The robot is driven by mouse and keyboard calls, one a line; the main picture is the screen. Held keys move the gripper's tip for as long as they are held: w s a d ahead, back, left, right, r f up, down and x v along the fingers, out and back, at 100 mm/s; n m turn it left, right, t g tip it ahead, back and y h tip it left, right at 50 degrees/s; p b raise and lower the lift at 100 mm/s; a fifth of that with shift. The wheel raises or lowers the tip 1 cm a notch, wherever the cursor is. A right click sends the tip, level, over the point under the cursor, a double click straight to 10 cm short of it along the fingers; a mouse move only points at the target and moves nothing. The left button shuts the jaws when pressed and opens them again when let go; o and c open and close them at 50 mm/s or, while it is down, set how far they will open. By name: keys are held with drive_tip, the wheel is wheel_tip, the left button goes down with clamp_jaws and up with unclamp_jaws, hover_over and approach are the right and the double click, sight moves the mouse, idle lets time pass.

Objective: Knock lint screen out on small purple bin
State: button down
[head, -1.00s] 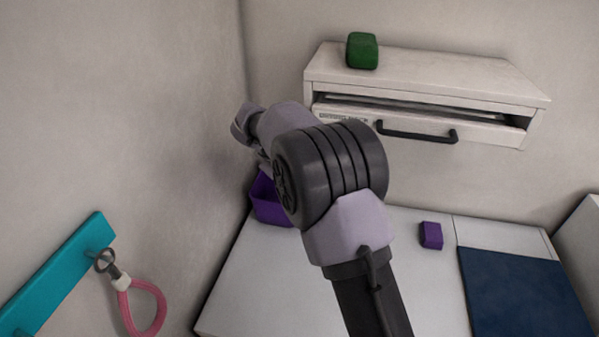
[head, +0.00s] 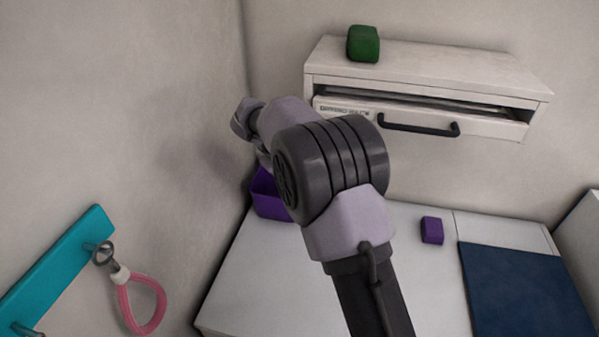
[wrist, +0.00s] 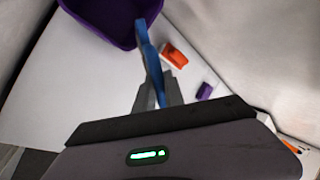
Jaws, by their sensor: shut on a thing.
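The small purple bin (head: 270,196) stands at the back left corner of the white counter, partly hidden behind my arm in the head view. In the wrist view the bin (wrist: 112,22) is at the top, open side showing. My gripper (wrist: 157,92) is shut on a thin blue piece (wrist: 150,60), seen edge-on, which I take to be the lint screen. The blue piece's upper end appears beside the bin's right rim; I cannot tell whether they touch. In the head view my arm hides the gripper and the blue piece.
An orange block (wrist: 174,55) and a small purple block (wrist: 204,91) lie on the counter right of the gripper. A dark blue mat (head: 522,290) lies at right. A partly open drawer unit (head: 420,75) with a green block (head: 363,43) hangs above. A teal rack (head: 60,270) holds a pink loop (head: 145,305).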

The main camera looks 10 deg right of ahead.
drive_tip(key=shift+f+b, duration=0.4)
drive_tip(key=shift+b, duration=0.1)
drive_tip(key=shift+s+f+b, duration=0.1)
drive_tip(key=shift+b, duration=0.55)
idle(1.0)
idle(0.5)
drive_tip(key=shift+r, duration=0.85)
drive_tip(key=shift+f+b, duration=0.7)
drive_tip(key=shift+b, duration=0.15)
drive_tip(key=shift+f+b, duration=0.1)
drive_tip(key=shift+b, duration=0.45)
idle(1.0)
idle(0.4)
